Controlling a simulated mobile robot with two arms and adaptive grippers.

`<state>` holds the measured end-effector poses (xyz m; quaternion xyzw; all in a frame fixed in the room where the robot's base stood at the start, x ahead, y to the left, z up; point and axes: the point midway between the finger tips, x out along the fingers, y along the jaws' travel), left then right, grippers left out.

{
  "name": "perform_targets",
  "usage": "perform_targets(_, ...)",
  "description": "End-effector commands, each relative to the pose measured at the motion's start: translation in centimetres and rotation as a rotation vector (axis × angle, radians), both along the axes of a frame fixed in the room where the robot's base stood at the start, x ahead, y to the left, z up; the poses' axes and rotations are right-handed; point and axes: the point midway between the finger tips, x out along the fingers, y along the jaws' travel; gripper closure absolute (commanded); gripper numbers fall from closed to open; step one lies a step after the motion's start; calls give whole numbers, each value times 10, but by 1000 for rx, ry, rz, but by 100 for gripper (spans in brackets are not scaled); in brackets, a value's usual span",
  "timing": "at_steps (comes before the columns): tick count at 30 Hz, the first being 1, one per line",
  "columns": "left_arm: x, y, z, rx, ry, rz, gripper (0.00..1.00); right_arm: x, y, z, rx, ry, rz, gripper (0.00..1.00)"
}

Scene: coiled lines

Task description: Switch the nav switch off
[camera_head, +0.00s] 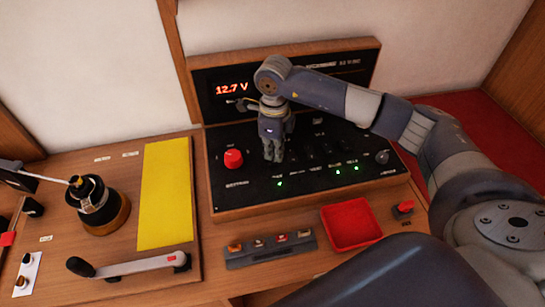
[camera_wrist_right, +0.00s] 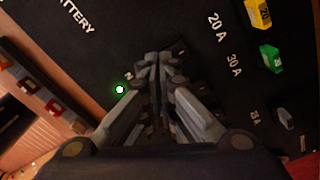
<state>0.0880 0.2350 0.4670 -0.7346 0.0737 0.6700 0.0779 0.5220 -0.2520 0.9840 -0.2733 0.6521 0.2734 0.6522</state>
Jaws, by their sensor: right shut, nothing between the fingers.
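The black switch panel (camera_head: 225,190) stands in a wooden frame below a lit display (camera_head: 232,88) reading 12.7 V. A row of small dark switches (camera_head: 325,147) crosses it, with several green lights along its lower edge. My right gripper (camera_head: 272,156) is shut and empty, pointing down at the panel's left-middle part. In the right wrist view the closed fingertips (camera_wrist_right: 157,62) cover a partly hidden label starting with N. A green light (camera_wrist_right: 119,89) glows just left of them. The nav switch itself is hidden behind the fingers; I cannot tell its position or whether they touch it.
A red battery knob (camera_head: 233,158) is left of the gripper. A fuse rack (camera_head: 270,248) and a red tray (camera_head: 350,224) lie in front of the panel. A winch (camera_head: 97,205), yellow pad (camera_head: 165,195) and crank handle (camera_head: 130,265) are at left.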

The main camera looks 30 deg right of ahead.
Motion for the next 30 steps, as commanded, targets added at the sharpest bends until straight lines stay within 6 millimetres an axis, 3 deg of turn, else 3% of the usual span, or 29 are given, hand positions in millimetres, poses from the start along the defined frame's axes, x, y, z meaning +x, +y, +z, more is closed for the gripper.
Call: perform_targets(30,1,0,-14,0,-1,-1,60,0,0,-16,-1,1,-1,100)
